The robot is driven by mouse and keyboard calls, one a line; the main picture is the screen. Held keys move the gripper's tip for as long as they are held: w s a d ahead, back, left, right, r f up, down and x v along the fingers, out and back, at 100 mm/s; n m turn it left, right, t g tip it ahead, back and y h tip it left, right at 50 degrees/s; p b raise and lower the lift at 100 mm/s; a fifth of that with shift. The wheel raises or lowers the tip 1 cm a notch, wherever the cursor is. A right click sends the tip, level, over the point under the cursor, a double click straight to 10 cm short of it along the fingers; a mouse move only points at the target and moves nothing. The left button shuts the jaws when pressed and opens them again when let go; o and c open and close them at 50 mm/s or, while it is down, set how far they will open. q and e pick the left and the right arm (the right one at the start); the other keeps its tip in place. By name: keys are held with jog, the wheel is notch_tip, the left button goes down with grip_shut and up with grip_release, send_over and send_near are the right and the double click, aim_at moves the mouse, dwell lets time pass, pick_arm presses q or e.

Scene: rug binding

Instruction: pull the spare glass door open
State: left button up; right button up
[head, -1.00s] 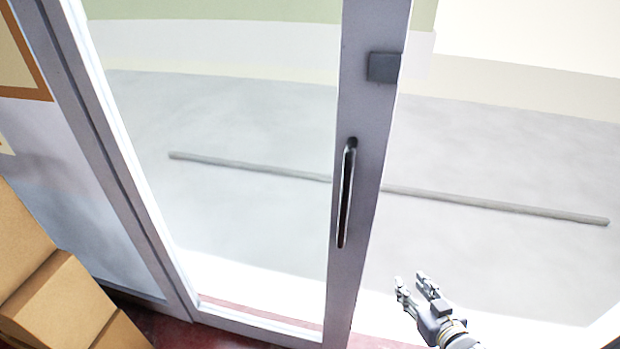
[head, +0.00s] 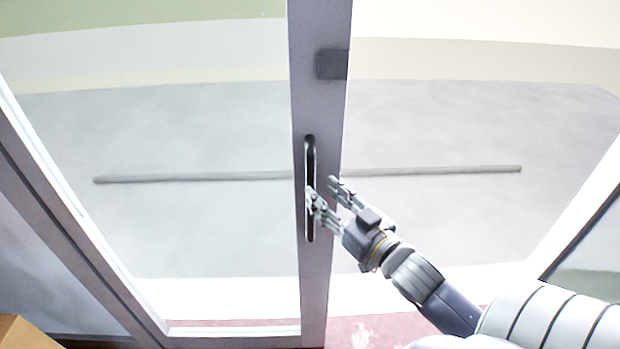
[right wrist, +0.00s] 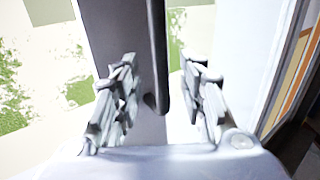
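The glass door (head: 322,110) stands in front of me, with a grey upright frame and a large clear pane. A dark vertical bar handle (head: 310,155) is on that upright. In the right wrist view, the handle (right wrist: 158,50) shows between the spread fingers of the right gripper (right wrist: 158,64), with a gap to the right finger. I cannot tell whether a finger touches the bar. My left gripper is not in view.
A dark box-shaped fitting (head: 331,64) is on the upright above the handle. A long grey bar (head: 430,172) lies on the pale ground beyond. Another dark-edged frame (head: 585,235) stands at the right. A cardboard box (head: 25,335) shows at the lower left.

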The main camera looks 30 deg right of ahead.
aim_at(313, 185)
jog(key=shift+w+a+p, duration=0.15)
jog(key=shift+w+p, duration=0.55)
jog(key=shift+w, duration=2.15)
grip_shut()
